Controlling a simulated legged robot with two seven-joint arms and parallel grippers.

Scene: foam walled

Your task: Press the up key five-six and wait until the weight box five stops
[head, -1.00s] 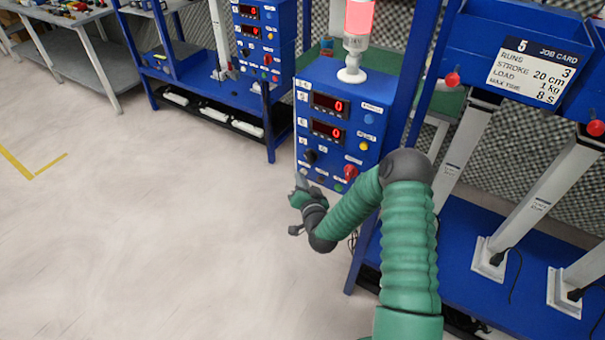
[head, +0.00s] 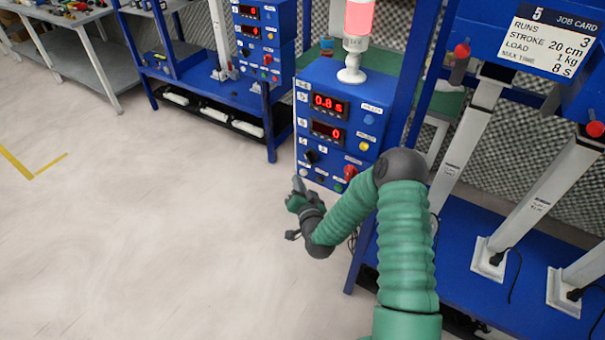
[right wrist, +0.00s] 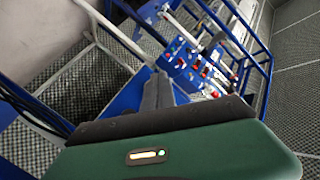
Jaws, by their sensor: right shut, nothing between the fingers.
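The control panel (head: 338,142) is a blue box with two red displays, small buttons, a black knob and a red mushroom knob. Its upper display (head: 330,105) reads 0.8 s and its lower display (head: 327,131) reads 0. My right gripper (head: 298,184) is shut and empty at the panel's lower left corner. I cannot tell whether it touches a key; the up key is not readable. In the right wrist view the shut fingers (right wrist: 158,92) point towards a blue panel (right wrist: 185,58). The blue box with job card 5 (head: 550,42) is above the slanted white columns at right.
A lit red lamp (head: 358,18) tops the panel. Slanted white columns (head: 465,140) stand on a blue bench shelf (head: 455,225). Red knobs (head: 595,130) sit by the columns. Another blue station (head: 262,45) stands behind. The floor at left is clear.

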